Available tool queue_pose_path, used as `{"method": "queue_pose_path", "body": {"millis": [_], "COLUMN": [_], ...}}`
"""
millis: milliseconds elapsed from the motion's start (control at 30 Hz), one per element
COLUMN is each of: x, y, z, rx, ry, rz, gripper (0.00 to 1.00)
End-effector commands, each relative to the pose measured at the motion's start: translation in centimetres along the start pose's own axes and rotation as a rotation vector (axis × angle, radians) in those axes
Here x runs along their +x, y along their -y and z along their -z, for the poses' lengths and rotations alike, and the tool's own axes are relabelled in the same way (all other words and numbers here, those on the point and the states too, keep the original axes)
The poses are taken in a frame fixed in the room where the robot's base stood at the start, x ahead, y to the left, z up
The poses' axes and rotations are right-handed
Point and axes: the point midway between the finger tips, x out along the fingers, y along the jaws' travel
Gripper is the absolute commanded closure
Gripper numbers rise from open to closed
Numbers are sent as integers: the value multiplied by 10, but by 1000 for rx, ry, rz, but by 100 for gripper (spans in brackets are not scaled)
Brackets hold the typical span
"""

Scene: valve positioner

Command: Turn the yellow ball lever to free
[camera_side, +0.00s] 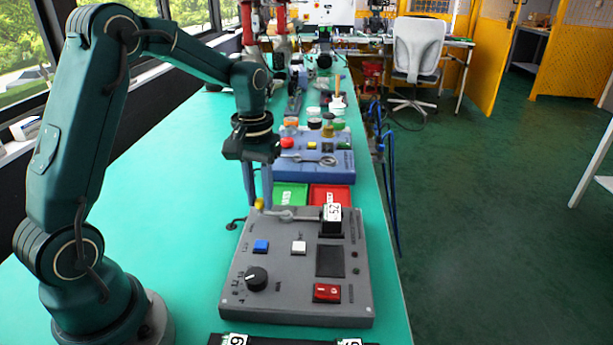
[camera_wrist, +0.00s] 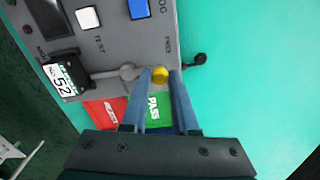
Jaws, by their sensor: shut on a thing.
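The yellow ball (camera_side: 259,204) is the end of a grey lever (camera_side: 287,214) at the back left corner of a grey control panel (camera_side: 233,290). In the wrist view the yellow ball (camera_wrist: 160,75) sits between my two fingertips, and the lever's round pivot (camera_wrist: 127,71) lies to its left. My gripper (camera_side: 259,203) points down and is shut on the ball; it also shows in the wrist view (camera_wrist: 161,74). A small label is printed on the panel near the ball, too small to read surely.
A black block marked 52 (camera_side: 331,220) stands on the panel right of the lever. Green PASS (camera_side: 291,195) and red (camera_side: 330,196) trays lie just behind. The panel also carries a blue button (camera_side: 260,246), white button (camera_side: 299,247), black knob (camera_side: 256,278) and red switch (camera_side: 327,292).

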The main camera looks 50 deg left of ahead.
Motion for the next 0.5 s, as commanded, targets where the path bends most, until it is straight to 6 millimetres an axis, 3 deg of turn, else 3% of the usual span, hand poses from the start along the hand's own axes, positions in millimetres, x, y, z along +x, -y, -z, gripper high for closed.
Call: {"method": "queue_pose_path", "body": {"millis": [67,100,133,167,500], "x": [-1,-1,-1,-1,-3], "y": [0,0,0,0,0], "z": [0,0,0,0,0], "rx": [-1,-1,-1,-1,1], "ry": [0,0,0,0,0], "rz": [-1,-1,-1,-1,-1], "gripper": [100,57,46,42,42]}}
